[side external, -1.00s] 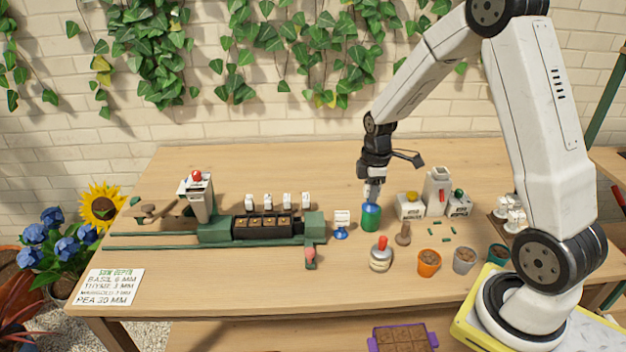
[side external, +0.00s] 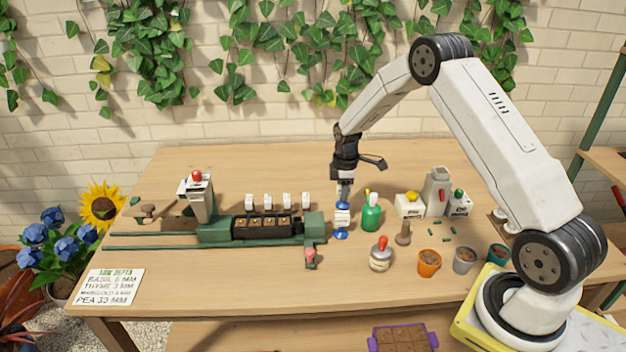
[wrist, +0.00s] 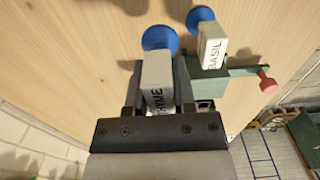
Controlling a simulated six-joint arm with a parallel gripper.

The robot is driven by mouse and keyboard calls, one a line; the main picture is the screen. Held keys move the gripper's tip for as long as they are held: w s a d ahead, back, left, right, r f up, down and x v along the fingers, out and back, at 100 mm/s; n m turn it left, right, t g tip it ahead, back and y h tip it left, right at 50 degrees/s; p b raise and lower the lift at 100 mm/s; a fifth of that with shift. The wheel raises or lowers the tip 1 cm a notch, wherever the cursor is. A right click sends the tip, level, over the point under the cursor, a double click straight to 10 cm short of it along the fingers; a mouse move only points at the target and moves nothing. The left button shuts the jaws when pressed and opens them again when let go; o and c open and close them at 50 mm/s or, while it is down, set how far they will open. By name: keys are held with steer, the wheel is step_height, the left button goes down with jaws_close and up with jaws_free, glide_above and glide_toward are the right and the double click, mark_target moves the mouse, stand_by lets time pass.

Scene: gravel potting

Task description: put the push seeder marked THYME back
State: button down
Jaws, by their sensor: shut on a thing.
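The push seeder marked THYME (wrist: 157,75) is a pale block with a dark label and a blue disc end. My gripper (wrist: 158,97) is shut on it, one finger on each side. In the side view my gripper (side external: 344,190) points down, and a blue part (side external: 342,205) shows just under it. The seeder marked BASIL (wrist: 212,53) is beside the held one, with a narrow gap in the wrist view. In the side view the BASIL seeder (side external: 342,217) stands upright on its blue base in front. Whether THYME's disc touches the table is hidden.
A green sowing rig (side external: 215,230) with a dark tray (side external: 268,229) lies left of my gripper. The table behind is clear.

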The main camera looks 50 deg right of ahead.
mark_target(338, 202)
steer(key=shift+w+d+f, duration=0.25)
steer(key=shift+w+f, duration=0.55)
steer(key=shift+f, duration=0.15)
steer(key=shift+w+f, duration=0.2)
steer(key=shift+f, duration=0.15)
steer(key=shift+d+f, duration=0.1)
steer(key=shift+f, duration=1.4)
steer(key=shift+f, duration=0.15)
steer(key=shift+c, duration=2.2)
jaws_free()
step_height(338, 202, up, 12)
steer(key=shift+r, duration=0.2)
